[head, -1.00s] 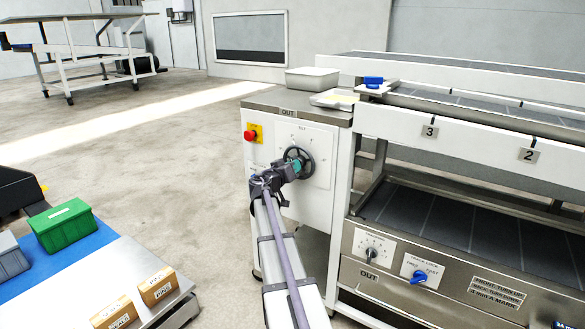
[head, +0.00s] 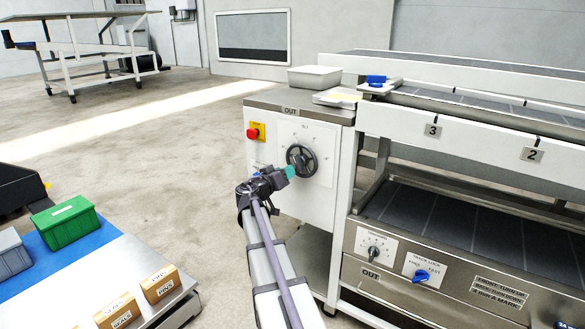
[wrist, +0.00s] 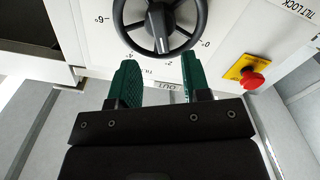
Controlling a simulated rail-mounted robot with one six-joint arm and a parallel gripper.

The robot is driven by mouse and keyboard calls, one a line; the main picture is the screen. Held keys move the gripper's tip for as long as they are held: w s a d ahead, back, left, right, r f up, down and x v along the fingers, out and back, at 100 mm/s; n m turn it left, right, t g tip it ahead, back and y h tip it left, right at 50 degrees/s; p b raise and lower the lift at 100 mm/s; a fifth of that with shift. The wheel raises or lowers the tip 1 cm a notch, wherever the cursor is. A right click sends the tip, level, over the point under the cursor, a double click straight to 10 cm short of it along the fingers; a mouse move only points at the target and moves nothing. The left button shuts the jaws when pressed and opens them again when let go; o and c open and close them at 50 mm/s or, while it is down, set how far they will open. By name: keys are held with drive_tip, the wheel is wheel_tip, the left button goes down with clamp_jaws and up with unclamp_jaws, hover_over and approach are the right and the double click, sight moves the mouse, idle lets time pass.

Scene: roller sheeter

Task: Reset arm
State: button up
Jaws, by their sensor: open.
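My gripper (head: 289,172) is in front of the white tilt panel at the left end of the machine. In the wrist view my gripper (wrist: 160,78) shows two green fingers spread apart with nothing between them. The black handwheel (head: 301,160) is mounted on the panel's dial. In the wrist view the handwheel (wrist: 160,22) lies just beyond the fingertips, and its lower rim is close to them. I cannot tell the exact gap. My arm reaches up from the bottom of the head view.
A red button on a yellow plate (head: 256,132) is left of the handwheel. A cart at lower left holds a green bin (head: 66,222), a grey bin (head: 11,255) and several boxes. Lower knobs, including a blue one (head: 421,276), are at right.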

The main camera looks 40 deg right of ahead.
drive_tip(key=a, duration=0.4)
drive_tip(key=shift+s, duration=0.35)
drive_tip(key=s+a+f+n+g+y, duration=0.3)
drive_tip(key=s+a+f+y, duration=0.55)
drive_tip(key=a+f, duration=0.25)
drive_tip(key=s+a+f+n+y, duration=0.2)
drive_tip(key=s+a+y, duration=0.1)
drive_tip(key=a, duration=0.7)
drive_tip(key=s+a+f+n+y, duration=0.2)
drive_tip(key=a+n+y, duration=0.1)
drive_tip(key=a, duration=0.7)
drive_tip(key=s+a+f+n+y, duration=0.2)
drive_tip(key=s+a+y, duration=0.1)
drive_tip(key=a, duration=0.7)
wheel_tip(320, 180, up, 30)
drive_tip(key=a+p, duration=0.1)
drive_tip(key=p, duration=2.9)
drive_tip(key=shift+w+n, duration=0.35)
drive_tip(key=shift+n, duration=0.05)
